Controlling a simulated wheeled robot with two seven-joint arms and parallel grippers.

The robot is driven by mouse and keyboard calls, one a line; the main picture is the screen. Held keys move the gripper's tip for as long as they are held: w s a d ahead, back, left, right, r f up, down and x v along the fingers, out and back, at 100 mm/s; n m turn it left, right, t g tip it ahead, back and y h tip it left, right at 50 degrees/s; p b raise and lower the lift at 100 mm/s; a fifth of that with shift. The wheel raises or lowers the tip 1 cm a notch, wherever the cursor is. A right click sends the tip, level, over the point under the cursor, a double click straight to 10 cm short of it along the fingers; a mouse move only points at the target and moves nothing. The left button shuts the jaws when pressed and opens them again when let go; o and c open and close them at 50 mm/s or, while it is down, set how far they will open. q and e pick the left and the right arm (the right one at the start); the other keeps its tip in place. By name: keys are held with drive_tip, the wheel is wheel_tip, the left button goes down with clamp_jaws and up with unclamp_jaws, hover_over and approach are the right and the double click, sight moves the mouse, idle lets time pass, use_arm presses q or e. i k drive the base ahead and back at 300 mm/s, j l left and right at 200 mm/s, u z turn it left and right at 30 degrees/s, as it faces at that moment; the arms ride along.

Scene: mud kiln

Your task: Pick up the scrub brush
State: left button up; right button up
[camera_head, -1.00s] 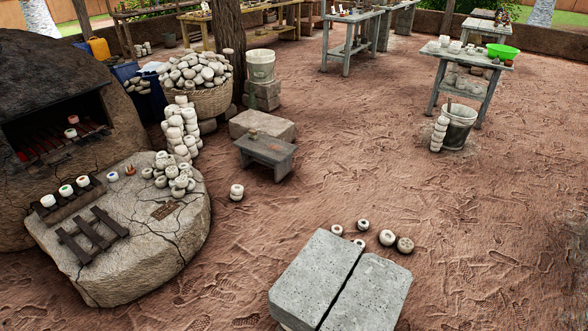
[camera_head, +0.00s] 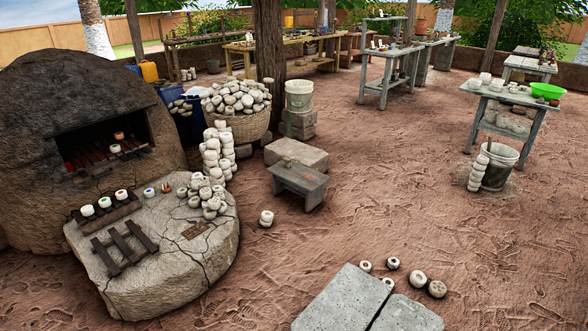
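I cannot make out a scrub brush for certain. A small flat brown piece (camera_head: 195,230) lies on the round stone slab (camera_head: 222,232) in front of the kiln, too small to identify. Neither of my grippers is in view.
The domed mud kiln (camera_head: 60,150) stands at the left, with stacked white pots (camera_head: 217,150) and a stone-filled basket (camera_head: 237,125) beyond the slab. Grey blocks (camera_head: 345,300) and several small pots (camera_head: 418,278) are in front. The ground at right is mostly open.

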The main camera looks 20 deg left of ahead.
sight(287, 160)
drive_tip(key=i+j+u, duration=0.45)
drive_tip(key=j, duration=0.2)
drive_tip(key=i+j+u, duration=0.75)
drive_tip(key=i+u, duration=0.15)
drive_tip(key=i, duration=0.2)
drive_tip(key=i+z, duration=0.4)
drive_tip(key=i+j+z, duration=0.2)
drive_tip(key=i+z, duration=0.25)
drive_tip(key=i+l+z, duration=0.3)
drive_tip(key=i, duration=0.35)
drive_tip(key=i+z, duration=0.3)
drive_tip(key=i, duration=0.3)
